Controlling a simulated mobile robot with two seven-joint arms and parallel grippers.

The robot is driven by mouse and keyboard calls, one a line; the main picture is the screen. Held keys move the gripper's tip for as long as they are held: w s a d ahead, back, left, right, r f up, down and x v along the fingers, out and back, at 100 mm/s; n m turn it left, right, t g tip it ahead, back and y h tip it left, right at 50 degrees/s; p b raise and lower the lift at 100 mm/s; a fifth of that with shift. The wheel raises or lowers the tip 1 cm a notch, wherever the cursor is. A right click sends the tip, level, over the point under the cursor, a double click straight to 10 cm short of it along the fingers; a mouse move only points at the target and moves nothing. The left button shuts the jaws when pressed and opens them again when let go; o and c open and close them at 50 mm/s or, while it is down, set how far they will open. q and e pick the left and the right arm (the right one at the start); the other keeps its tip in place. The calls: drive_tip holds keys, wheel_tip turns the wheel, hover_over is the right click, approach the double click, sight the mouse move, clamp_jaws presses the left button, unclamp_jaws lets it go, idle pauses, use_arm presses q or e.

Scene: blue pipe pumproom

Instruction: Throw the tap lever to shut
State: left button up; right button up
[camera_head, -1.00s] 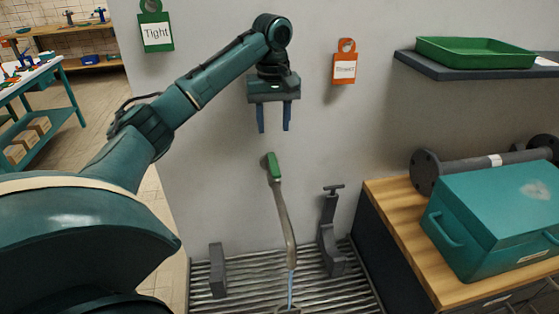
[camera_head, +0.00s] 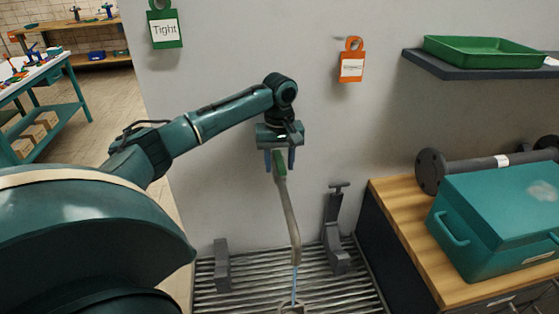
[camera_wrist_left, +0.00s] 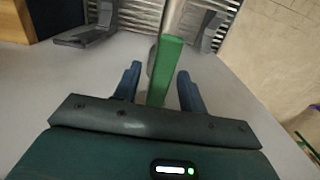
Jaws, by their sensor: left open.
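The tap lever has a green grip (camera_head: 281,168) near the wall. Below it a long grey metal part (camera_head: 291,218) runs down, and a thin blue stream of water (camera_head: 294,284) shows at its lower end. My left gripper (camera_head: 280,162) is open, pointing down, with its blue fingers on either side of the green grip's top. In the left wrist view the green grip (camera_wrist_left: 167,62) lies between the two open fingers (camera_wrist_left: 159,82), with a visible gap to the right finger. Contact with the left finger is hard to tell. My right gripper is not in view.
A green "Tight" tag (camera_head: 164,29) and an orange tag (camera_head: 352,62) hang on the wall. Grey brackets (camera_head: 334,226) (camera_head: 221,266) stand beside the lever over a slatted drain (camera_head: 245,290). A teal box (camera_head: 500,213) sits on the right counter, below a shelf (camera_head: 470,66).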

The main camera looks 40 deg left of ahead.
use_arm(q)
drive_tip(key=shift+c, duration=0.3)
clamp_jaws()
drive_tip(key=m, duration=0.4)
drive_tip(key=shift+m, duration=0.4)
drive_tip(key=m, duration=0.4)
drive_tip(key=shift+m, duration=0.3)
drive_tip(key=m, duration=0.4)
drive_tip(key=shift+m, duration=2.4)
